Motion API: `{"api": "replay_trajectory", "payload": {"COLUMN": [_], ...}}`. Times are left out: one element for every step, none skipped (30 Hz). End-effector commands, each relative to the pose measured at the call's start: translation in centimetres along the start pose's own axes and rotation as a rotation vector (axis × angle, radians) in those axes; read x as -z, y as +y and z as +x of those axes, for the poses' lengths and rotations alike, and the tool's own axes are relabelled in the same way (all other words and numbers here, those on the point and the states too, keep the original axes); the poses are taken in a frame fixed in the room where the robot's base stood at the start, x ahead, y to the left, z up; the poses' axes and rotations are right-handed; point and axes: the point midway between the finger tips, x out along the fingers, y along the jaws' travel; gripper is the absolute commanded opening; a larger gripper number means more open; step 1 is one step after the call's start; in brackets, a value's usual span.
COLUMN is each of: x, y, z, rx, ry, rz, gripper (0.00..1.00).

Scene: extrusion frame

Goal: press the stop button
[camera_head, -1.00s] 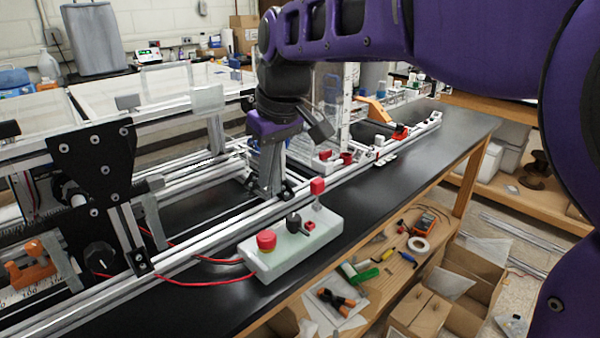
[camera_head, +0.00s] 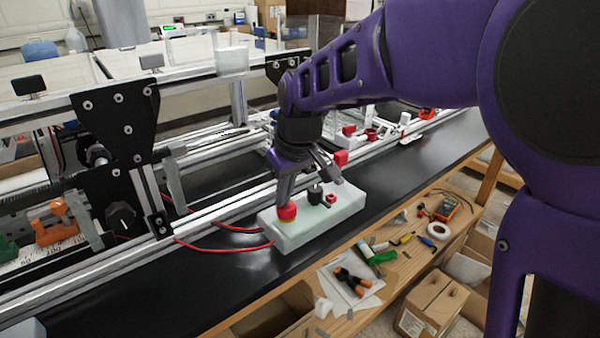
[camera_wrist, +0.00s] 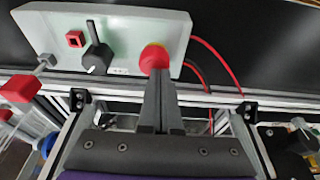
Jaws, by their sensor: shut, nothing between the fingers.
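The stop button is a red round cap (camera_head: 286,212) with a yellow base at the left end of a pale grey-green control box (camera_head: 315,226). The box also carries a black knob (camera_head: 315,193) and a small red square button (camera_head: 331,198). My gripper (camera_head: 283,200) is shut and empty, pointing down with its fingertips right at the red cap. In the wrist view the fingertips (camera_wrist: 158,76) overlap the edge of the red cap (camera_wrist: 154,57). I cannot tell whether they touch it or whether the cap is pressed down.
An aluminium extrusion frame with a black plate (camera_head: 115,120) stands behind the box. Red cables (camera_head: 225,246) run from the box's left end. The black bench top (camera_head: 190,285) is clear in front.

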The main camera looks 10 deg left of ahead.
Motion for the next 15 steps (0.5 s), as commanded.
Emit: {"api": "replay_trajectory", "payload": {"x": [0.0,0.0,0.0,0.0,0.0,0.0,0.0,-0.1,-0.2,-0.4,-0.5,-0.6,-0.7,-0.7,-0.7], "y": [0.0,0.0,0.0,0.0,0.0,0.0,0.0,0.0,0.0,0.0,0.0,0.0,0.0,0.0,0.0], "z": [0.0,0.0,0.0,0.0,0.0,0.0,0.1,0.3,0.7,1.1,1.5,2.0,2.1,2.2,2.2], "rx": [0.0,0.0,0.0,0.0,0.0,0.0,0.0,0.0,0.001,0.001,0.001,0.001,0.001,0.001,0.002], "ry": [0.0,0.0,0.0,0.0,0.0,0.0,0.0,-0.001,-0.001,-0.001,-0.002,-0.002,-0.003,-0.003,-0.004], "rz": [0.0,0.0,0.0,0.0,0.0,0.0,0.0,0.0,0.0,0.0,0.0,0.0,0.0,0.0,0.0], "gripper": [0.0,0.0,0.0,0.0,0.0,0.0,0.0,0.0,0.0,0.0,0.0,0.0,0.0,0.0,0.0]}}
